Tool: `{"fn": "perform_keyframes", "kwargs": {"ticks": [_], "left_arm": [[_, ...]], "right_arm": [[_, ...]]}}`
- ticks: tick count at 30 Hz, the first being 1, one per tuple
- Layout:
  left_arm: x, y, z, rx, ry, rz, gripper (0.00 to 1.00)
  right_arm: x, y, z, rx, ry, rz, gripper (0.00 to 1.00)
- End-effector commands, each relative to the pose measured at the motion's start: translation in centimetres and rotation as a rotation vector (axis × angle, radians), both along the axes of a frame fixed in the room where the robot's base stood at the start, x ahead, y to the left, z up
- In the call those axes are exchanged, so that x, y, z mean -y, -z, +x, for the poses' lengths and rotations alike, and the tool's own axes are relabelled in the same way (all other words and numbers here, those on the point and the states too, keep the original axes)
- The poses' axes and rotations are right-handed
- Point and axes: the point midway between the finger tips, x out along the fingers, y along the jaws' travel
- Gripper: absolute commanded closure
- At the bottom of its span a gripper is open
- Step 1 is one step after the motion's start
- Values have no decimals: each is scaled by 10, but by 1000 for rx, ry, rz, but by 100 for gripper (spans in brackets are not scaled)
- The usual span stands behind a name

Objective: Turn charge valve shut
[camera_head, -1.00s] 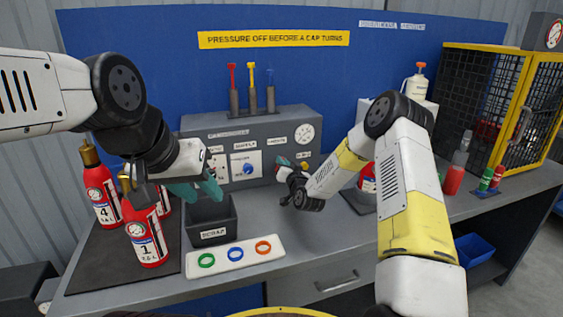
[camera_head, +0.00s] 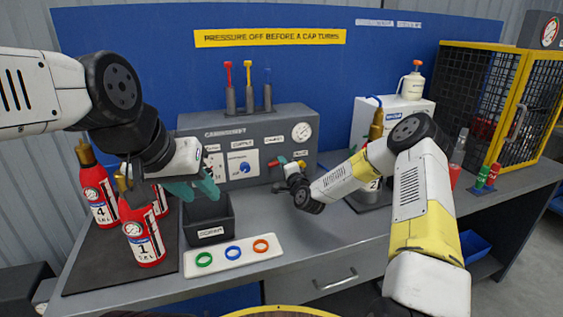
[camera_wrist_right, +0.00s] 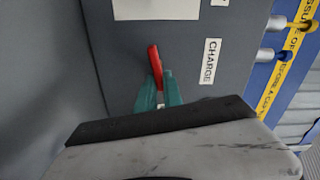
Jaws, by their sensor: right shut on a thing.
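The charge valve's red lever (camera_wrist_right: 155,62) stands out from the grey panel beside the CHARGE label (camera_wrist_right: 209,62) in the right wrist view. My right gripper (camera_wrist_right: 158,92) is shut on the lever, its teal fingers on either side of the lower part. In the head view my right gripper (camera_head: 290,167) is at the front of the grey console (camera_head: 225,128), below the gauge (camera_head: 302,132). The wrist hides part of the valve there. My left gripper (camera_head: 195,189) is open and empty above the black scrap bin (camera_head: 209,232), its teal fingers apart.
Red extinguishers (camera_head: 145,240) stand on a dark mat at the left. A white tray (camera_head: 217,268) with green, blue and orange rings lies in front of the bin.

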Motion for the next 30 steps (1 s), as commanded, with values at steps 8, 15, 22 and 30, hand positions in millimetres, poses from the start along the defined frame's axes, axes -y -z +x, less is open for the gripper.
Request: {"fn": "perform_keyframes", "kwargs": {"ticks": [8,15,22,30], "left_arm": [[0,0,0,0,0,0,64],[0,0,0,0,0,0,64],[0,0,0,0,0,0,64],[0,0,0,0,0,0,64]], "right_arm": [[1,5,0,-52,2,151,100],[1,6,0,-71,0,211,100],[1,6,0,-76,0,227,100],[1,6,0,-77,1,226,100]]}}
